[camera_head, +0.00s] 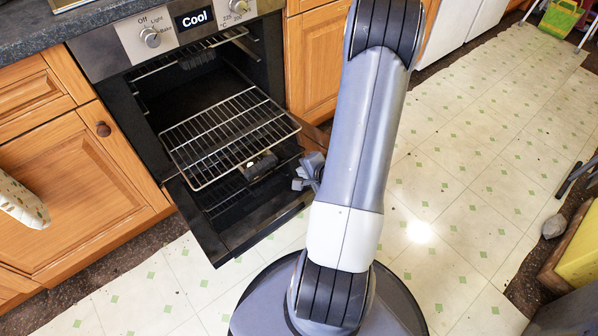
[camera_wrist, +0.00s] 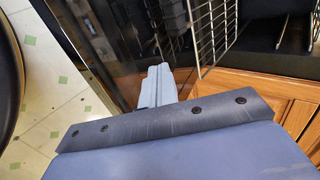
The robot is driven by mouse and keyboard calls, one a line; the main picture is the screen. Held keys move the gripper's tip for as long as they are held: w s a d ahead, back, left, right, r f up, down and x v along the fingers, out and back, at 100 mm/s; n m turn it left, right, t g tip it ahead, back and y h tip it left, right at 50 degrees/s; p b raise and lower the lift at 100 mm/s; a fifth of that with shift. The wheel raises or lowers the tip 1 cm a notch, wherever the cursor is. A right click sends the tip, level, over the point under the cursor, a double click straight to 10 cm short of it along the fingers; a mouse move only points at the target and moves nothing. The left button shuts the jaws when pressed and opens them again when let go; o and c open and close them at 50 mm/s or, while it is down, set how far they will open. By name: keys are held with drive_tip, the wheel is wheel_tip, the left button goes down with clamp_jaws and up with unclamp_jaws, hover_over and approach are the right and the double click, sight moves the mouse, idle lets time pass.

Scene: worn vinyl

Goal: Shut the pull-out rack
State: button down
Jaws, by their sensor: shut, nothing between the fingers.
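The pull-out rack (camera_head: 228,133) is a wire grid that sticks out of the open oven (camera_head: 190,75), level above the lowered oven door (camera_head: 215,245). Its back end is inside the cavity. In the wrist view, part of the rack (camera_wrist: 203,38) shows at the upper middle, right of the fingers. My gripper (camera_head: 304,178) is shut and empty, beside the rack's front right corner and close to the door's right side. In the wrist view, my gripper (camera_wrist: 157,84) shows its fingers together over the dark door; I cannot tell whether they touch anything.
Wooden cabinets (camera_head: 85,185) flank the oven, under a dark worktop (camera_head: 30,35). A small pale and dark shape (camera_head: 260,165) shows under the rack, unclear. A yellow-topped object (camera_head: 580,250) stands at the far right. The tiled floor (camera_head: 470,170) right of my arm is mostly clear.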

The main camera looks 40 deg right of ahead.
sight(278, 161)
drive_tip(key=b+x, duration=0.3)
drive_tip(key=x, duration=0.5)
drive_tip(key=shift+s+f, duration=0.1)
drive_tip(key=shift+s, duration=0.05)
drive_tip(key=w+b, duration=0.1)
drive_tip(key=w, duration=0.2)
drive_tip(key=shift+w, duration=0.7)
drive_tip(key=shift+w, duration=0.1)
